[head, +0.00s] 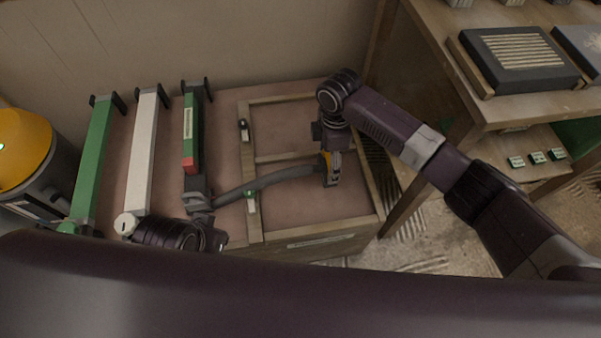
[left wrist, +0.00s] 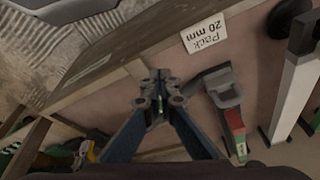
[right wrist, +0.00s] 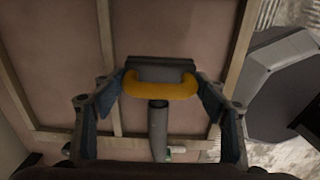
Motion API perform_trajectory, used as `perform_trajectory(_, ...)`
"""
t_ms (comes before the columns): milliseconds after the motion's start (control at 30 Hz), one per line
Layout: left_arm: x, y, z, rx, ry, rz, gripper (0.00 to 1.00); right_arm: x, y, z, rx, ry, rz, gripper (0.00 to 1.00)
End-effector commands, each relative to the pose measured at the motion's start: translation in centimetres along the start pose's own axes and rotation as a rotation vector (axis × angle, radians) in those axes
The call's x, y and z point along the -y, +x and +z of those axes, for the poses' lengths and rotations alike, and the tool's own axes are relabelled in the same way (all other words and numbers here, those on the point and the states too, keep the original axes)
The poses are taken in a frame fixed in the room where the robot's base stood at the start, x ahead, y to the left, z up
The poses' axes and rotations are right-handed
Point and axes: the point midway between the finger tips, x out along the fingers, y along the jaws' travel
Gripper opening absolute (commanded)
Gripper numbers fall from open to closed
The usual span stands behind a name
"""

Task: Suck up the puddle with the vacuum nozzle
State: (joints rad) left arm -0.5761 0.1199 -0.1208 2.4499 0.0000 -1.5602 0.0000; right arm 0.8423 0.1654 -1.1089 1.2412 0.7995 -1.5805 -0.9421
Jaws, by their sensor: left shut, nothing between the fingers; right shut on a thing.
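The vacuum nozzle has a dark grey head (right wrist: 160,68) and a yellow handle (right wrist: 160,86) in the right wrist view. My right gripper (head: 328,165) is shut on the yellow handle and holds the nozzle over the right part of the wooden frame (head: 248,160). A grey hose (head: 265,182) runs left from it to a grey fitting (head: 197,190). Whether the nozzle touches the surface I cannot tell. I cannot make out a distinct puddle.
A green bar (head: 97,155), a white bar (head: 143,150) and a green-and-red bar (head: 191,135) lie left of the frame. A yellow-topped canister (head: 22,145) stands at far left. A wooden shelf (head: 425,20) with dark boxes is at right.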

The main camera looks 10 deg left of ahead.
Motion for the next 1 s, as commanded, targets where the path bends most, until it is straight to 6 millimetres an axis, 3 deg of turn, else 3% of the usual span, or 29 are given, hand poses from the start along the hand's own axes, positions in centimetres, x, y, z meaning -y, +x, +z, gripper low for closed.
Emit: perform_trajectory(1000,-0.5,8.6,1.3,0.043,0.006,0.009,0.0,0.2,-2.3,0.1,0.0,0.008,0.001,0.47)
